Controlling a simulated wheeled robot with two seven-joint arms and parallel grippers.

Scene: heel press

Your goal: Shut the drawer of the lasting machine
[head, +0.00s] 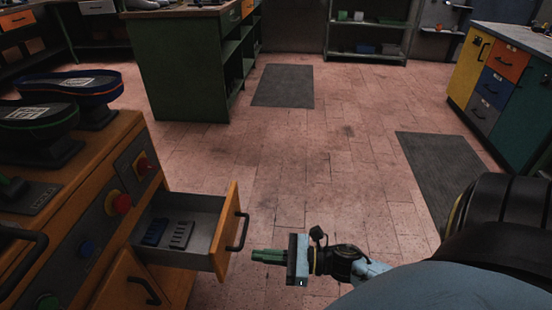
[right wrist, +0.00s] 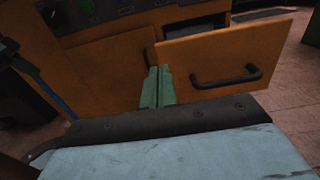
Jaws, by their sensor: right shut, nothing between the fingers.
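The lasting machine (head: 75,180) is an orange-brown cabinet at the left of the head view. Its drawer (head: 195,230) stands open, with a grey inside and an orange front (head: 231,232) that bears a black handle (head: 239,232). In the right wrist view the drawer front (right wrist: 225,65) and its handle (right wrist: 228,77) show close ahead. My right gripper (head: 256,256) has green fingers, is shut and empty, and points at the drawer front from its right, a little apart from it in the head view. My left gripper is not in view.
A blue block (head: 155,232) and a grey block (head: 182,235) lie in the drawer. A green workbench (head: 190,70) stands behind. The tiled floor right of the drawer is clear.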

